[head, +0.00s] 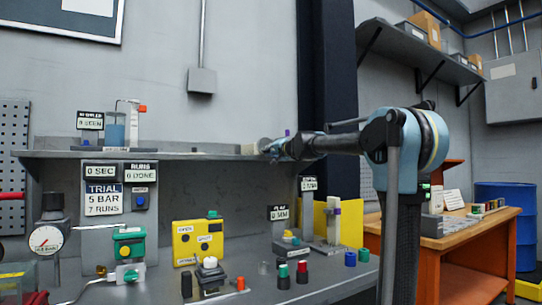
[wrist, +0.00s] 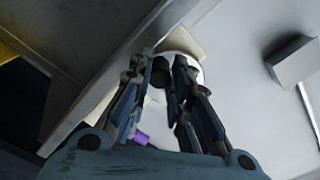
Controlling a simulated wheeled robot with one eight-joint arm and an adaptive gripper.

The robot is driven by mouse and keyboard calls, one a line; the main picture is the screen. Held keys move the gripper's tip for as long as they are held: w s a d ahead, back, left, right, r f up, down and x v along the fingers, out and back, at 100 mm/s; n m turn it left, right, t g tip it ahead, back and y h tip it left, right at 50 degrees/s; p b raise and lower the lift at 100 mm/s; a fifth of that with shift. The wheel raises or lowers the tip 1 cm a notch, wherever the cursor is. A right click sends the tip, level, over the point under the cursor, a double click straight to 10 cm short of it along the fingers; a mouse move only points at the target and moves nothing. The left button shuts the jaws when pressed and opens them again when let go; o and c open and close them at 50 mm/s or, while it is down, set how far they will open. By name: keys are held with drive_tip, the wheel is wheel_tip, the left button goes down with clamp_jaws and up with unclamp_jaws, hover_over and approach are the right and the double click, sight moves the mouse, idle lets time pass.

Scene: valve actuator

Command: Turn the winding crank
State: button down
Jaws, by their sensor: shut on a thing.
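My gripper (head: 268,147) reaches in from the right to the right end of the grey shelf in the head view. In the wrist view its two fingers (wrist: 160,70) are close together on a small dark cylindrical knob (wrist: 160,74), which looks like the handle of the winding crank. A pale round part (wrist: 187,50) lies behind the fingers, partly hidden by them. A purple piece (wrist: 141,138) shows low between the fingers. In the head view the crank is mostly hidden by my gripper, so its angle cannot be told.
The grey shelf (head: 190,154) holds a beaker (head: 115,128) at left. Below it, the bench carries a yellow box (head: 198,241), a green-topped actuator (head: 129,243) and several small coloured caps. A dark column stands behind my arm. An orange workbench (head: 468,245) is at right.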

sight(262, 141)
drive_tip(key=m, duration=0.4)
drive_tip(key=s+a+r+m, duration=0.1)
drive_tip(key=m, duration=0.3)
drive_tip(key=a+r+m, duration=0.1)
drive_tip(key=m, duration=0.4)
drive_tip(key=shift+s+r, duration=0.15)
drive_tip(key=m, duration=0.2)
drive_tip(key=r+m, duration=0.1)
drive_tip(key=m, duration=0.3)
drive_tip(key=shift+d+r+m, duration=0.15)
drive_tip(key=shift+r+m, duration=0.15)
drive_tip(key=m, duration=0.3)
drive_tip(key=r+m, duration=0.1)
drive_tip(key=m, duration=0.1)
drive_tip(key=shift+w+d, duration=0.25)
drive_tip(key=shift+d, duration=0.1)
drive_tip(key=shift+m, duration=0.3)
drive_tip(key=c, duration=1.5)
unclamp_jaws()
drive_tip(key=shift+w+d, duration=0.1)
drive_tip(key=shift+o, duration=0.2)
